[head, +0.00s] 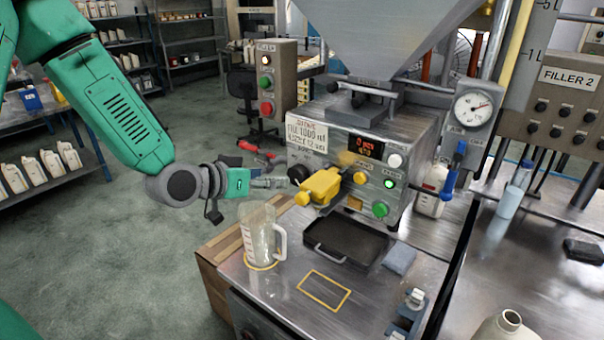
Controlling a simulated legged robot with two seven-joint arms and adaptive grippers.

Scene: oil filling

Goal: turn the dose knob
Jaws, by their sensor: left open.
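The filling machine (335,128) stands on the steel bench, with a small red-lit display (366,147) on its front. A black knob (298,173), which looks like the dose knob, sits at the front panel's lower left, beside the yellow valve body (322,187). My left gripper (283,177) comes in from the left, pointing right, its tips close to the black knob. It is open; I cannot tell whether a finger touches the knob. The knob is small in view, so its setting is not readable. My right gripper is not in view.
A clear measuring jug (258,240) stands on the bench below the left gripper. A black drip tray (344,240) lies beneath the yellow valve, with a grey-blue cloth (398,259) to its right. A red-handled lever (252,148) lies behind the gripper. A pressure gauge (473,109) is at right.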

